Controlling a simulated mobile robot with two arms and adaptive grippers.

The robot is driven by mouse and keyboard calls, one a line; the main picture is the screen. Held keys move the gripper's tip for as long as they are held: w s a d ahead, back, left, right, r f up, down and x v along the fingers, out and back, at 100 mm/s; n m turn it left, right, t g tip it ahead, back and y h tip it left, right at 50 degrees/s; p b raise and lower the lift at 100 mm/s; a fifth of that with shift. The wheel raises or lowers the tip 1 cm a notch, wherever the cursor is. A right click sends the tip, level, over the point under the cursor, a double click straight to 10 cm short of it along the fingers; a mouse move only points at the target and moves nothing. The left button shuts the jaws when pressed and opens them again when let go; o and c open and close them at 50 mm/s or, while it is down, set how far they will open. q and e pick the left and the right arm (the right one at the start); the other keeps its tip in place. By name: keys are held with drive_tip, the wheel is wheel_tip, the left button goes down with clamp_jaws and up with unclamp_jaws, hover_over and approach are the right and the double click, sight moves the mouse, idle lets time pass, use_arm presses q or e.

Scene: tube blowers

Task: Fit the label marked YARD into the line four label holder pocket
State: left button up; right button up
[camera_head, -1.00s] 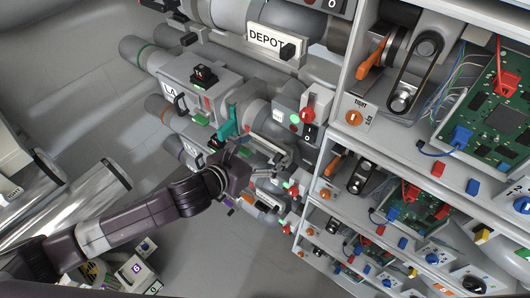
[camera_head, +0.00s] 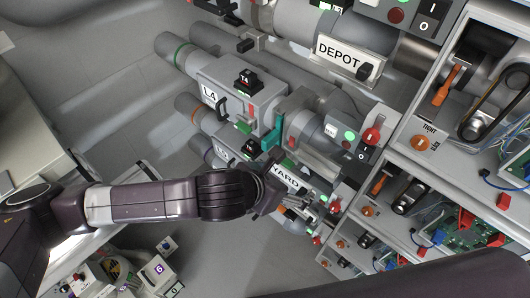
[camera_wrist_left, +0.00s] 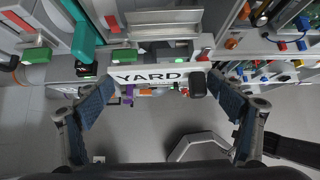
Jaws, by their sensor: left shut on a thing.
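The white label marked YARD (camera_head: 286,178) is at my left gripper (camera_head: 279,188) in the head view, below the teal lever. In the left wrist view the label (camera_wrist_left: 152,76) spans between the two fingers of my left gripper (camera_wrist_left: 160,88), which are shut on its ends. A black knob sits near the label's right end. The line four unit, marked L4 (camera_head: 210,95), stands up and left of the gripper in the head view. I cannot clearly tell the line four label holder pocket from the parts around it. My right gripper is not in view.
A DEPOT label (camera_head: 346,57) sits on the upper line. The teal lever (camera_head: 273,132) stands close above my left gripper. Shelves with green circuit boards (camera_head: 455,238) flank the right side. Open floor (camera_head: 220,260) lies below the arm.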

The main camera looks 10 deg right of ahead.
use_arm(q)
drive_tip(key=shift+s+a+f, duration=0.1)
drive_tip(key=shift+s, duration=0.15)
drive_tip(key=shift+s+d, duration=0.35)
drive_tip(key=shift+d, duration=0.1)
drive_tip(key=shift+r+p, duration=0.2)
drive_tip(key=shift+p, duration=0.1)
drive_tip(key=shift+w+f, duration=0.1)
drive_tip(key=shift+w, duration=0.1)
drive_tip(key=shift+w+d, duration=0.8)
drive_tip(key=shift+d, duration=0.15)
drive_tip(key=w+d, duration=0.1)
hover_over(317, 163)
drive_tip(key=s+a, duration=0.2)
drive_tip(key=shift+w+f+b, duration=0.2)
drive_tip(key=shift+f+b, duration=0.5)
drive_tip(key=shift+f, duration=0.7)
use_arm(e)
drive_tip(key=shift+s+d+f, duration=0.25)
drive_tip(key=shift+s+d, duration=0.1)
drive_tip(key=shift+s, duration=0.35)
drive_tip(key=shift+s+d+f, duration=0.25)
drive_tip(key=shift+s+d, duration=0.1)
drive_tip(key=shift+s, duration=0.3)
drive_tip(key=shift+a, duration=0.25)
